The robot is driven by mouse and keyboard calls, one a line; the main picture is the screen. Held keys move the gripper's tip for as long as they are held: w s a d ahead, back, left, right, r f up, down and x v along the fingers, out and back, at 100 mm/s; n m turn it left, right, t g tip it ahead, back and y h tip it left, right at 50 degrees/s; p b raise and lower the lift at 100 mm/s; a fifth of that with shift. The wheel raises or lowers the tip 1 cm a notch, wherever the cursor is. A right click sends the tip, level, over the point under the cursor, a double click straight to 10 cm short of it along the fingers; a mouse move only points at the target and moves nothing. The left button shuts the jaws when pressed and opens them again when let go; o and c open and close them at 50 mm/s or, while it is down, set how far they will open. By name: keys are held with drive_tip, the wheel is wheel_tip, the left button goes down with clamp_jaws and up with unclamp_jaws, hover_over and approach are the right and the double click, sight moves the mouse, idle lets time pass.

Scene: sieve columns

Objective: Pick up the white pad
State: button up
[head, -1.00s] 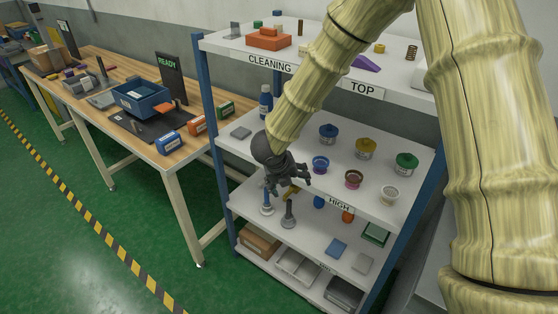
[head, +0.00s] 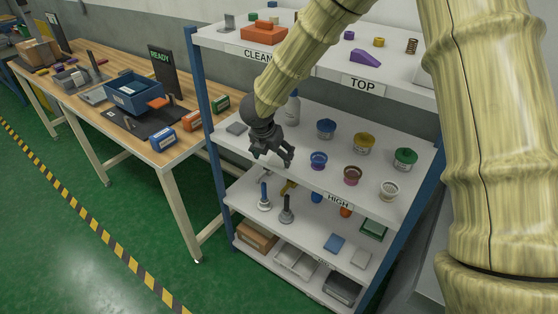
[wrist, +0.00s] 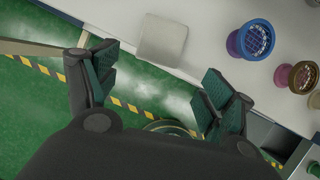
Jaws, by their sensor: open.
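The white pad (wrist: 163,40) lies flat on the white shelf near its front edge in the wrist view. It is beyond my fingertips, roughly between the lines of the two fingers, and apart from them. My gripper (wrist: 165,82) is open and empty, with green floor showing between the fingers. In the head view my gripper (head: 275,157) is at the front of the shelf marked HIGH, left of the blue sieve cup (head: 318,160). I cannot make out the white pad there; my gripper seems to cover it.
A blue sieve (wrist: 251,40) and a brown sieve (wrist: 297,77) stand right of the pad. The shelf marked TOP (head: 400,87) is above. Plungers (head: 286,210) stand below.

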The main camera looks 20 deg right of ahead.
sight(276, 164)
drive_tip(key=shift+p+x, duration=0.85)
drive_tip(key=shift+x, duration=1.7)
drive_tip(key=shift+w+a, duration=0.1)
drive_tip(key=shift+c, duration=0.2)
drive_tip(key=c, duration=0.7)
